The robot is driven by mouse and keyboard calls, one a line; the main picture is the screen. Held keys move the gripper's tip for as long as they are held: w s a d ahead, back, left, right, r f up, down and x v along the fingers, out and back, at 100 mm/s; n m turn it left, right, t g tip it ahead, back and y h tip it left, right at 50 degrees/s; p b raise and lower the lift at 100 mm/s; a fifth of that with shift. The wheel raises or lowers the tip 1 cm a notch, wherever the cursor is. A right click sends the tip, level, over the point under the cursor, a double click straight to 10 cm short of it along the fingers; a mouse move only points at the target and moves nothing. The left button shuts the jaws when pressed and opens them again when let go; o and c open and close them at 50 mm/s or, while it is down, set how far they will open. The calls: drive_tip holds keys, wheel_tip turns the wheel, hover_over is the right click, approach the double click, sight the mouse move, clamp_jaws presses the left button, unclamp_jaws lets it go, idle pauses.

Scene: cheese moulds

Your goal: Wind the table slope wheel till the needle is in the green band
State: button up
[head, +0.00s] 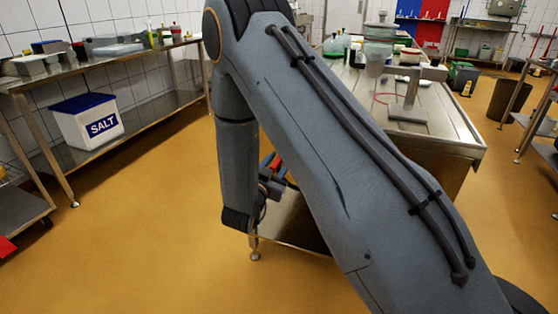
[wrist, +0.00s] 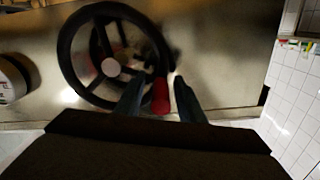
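The black spoked wheel (wrist: 68,50) is on a metal panel in the wrist view, with a pale round hub (wrist: 110,67). Its red handle (wrist: 160,98) is at the lower right of the rim. My gripper (wrist: 159,82) is open, its two dark fingers on either side of the red handle. A gap shows between the handle and the right finger; contact on the left is unclear. A round, pale-faced dial (wrist: 12,80) is cut off at the left edge; no needle or green band can be made out. My arm hides the wheel in the head view.
The steel table (head: 455,125) stands behind my arm, with a metal stand (head: 411,98) and bowls on it. A steel bench (head: 150,58) runs along the left wall, with a SALT bin (head: 88,128) on its lower shelf.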

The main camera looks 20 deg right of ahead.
drive_tip(key=shift+w+d, duration=0.35)
drive_tip(key=shift+w, duration=0.3)
clamp_jaws()
drive_tip(key=shift+d+f, duration=0.1)
drive_tip(key=shift+d, duration=0.05)
